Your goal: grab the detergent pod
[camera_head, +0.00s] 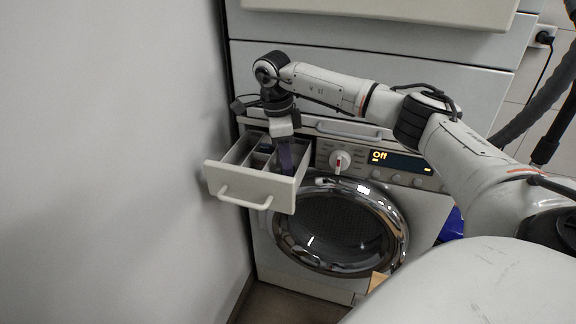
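A small blue item (265,148), which looks like the detergent pod, lies in the middle part of the open detergent drawer (252,188). It is small and partly shaded, so its shape is unclear. My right gripper (287,162) points down into the drawer's right compartment, to the right of the blue item. Its dark fingers overlap in this view, and I cannot tell whether they are open or shut or hold anything. My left gripper is not in view.
The drawer juts out at the top left of the washing machine (435,205), whose round door (340,225) is shut. A grey wall (120,160) stands close on the left. The control knob (340,161) and a display reading "Off" are right of the drawer. A blue object (453,224) shows at right.

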